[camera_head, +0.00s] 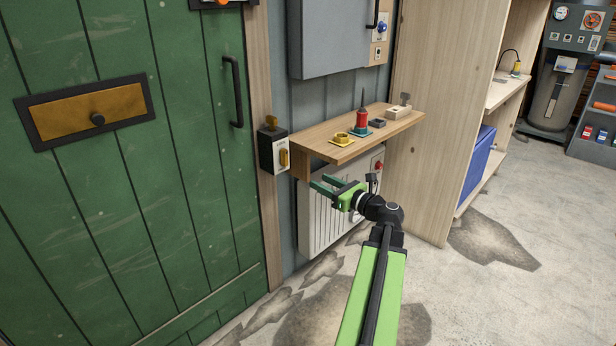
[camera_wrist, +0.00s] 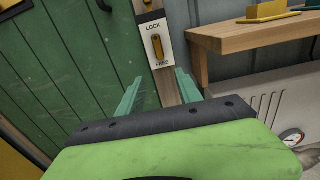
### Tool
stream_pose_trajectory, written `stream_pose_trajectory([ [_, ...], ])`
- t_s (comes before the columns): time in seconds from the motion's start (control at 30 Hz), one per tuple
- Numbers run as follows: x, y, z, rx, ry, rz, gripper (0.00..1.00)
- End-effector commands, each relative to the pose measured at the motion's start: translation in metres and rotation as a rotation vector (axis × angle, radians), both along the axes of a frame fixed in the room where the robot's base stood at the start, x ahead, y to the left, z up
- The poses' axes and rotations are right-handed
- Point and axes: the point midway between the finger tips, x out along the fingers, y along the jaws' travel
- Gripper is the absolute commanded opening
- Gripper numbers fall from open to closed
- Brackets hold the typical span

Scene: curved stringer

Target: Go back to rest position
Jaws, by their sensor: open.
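My gripper (camera_head: 324,185) is at the end of my green arm, below the front edge of the wooden shelf and in front of the white radiator-like panel. Its two teal fingers are apart with nothing between them. In the wrist view my gripper (camera_wrist: 158,92) points toward the door post, and its open fingers frame the area below the lock box. The lock box (camera_head: 272,152) is dark with a white face and a yellow lever. In the wrist view the lock box (camera_wrist: 154,42) reads "LOCK" above the upright lever. The gripper appears apart from it.
A green door (camera_head: 180,200) stands left. A tall wooden cabinet (camera_head: 430,150) stands right. Floor at right is open.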

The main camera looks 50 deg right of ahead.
Motion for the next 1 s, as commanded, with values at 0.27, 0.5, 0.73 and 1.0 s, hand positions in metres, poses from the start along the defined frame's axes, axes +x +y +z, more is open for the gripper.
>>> stream_pose_trajectory([
  [0.27,-0.02,0.002,0.0,0.0,0.0,0.001,0.42],
  [0.5,-0.019,0.001,0.0,0.0,0.0,0.001,0.42],
  [0.73,-0.014,0.005,0.0,0.0,0.0,0.009,0.42],
  [1.0,0.114,0.139,-0.001,-0.001,0.003,0.279,0.42],
])
